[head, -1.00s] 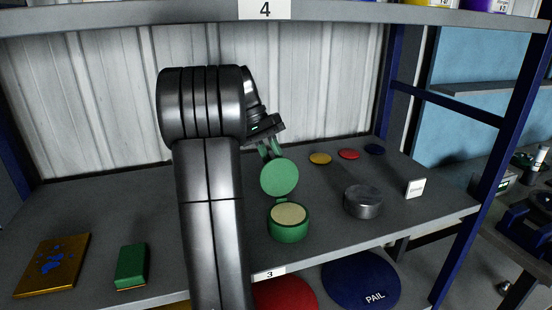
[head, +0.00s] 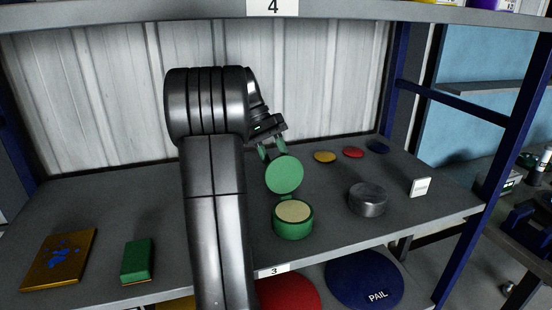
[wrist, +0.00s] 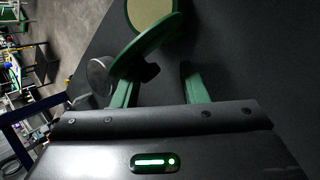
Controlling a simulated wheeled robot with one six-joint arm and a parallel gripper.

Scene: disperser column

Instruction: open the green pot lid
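The green pot (head: 292,228) stands on the shelf with a pale filling showing in its open top. Its round green lid (head: 284,174) stands up steeply at the pot's back edge. My gripper (head: 272,151) is just behind and above the lid, pointing down. In the wrist view its two green fingers (wrist: 160,82) are spread apart with nothing clamped between them. The lid shows edge-on there (wrist: 145,45), close to the left finger; whether they touch I cannot tell. The pot's pale top (wrist: 150,12) is beyond it.
A metal tin (head: 367,200) and a white label block (head: 420,187) stand right of the pot. Yellow, red and blue discs (head: 353,152) lie behind. A green block (head: 137,262) and a gold plate (head: 58,260) lie left. An upper shelf (head: 200,15) runs overhead.

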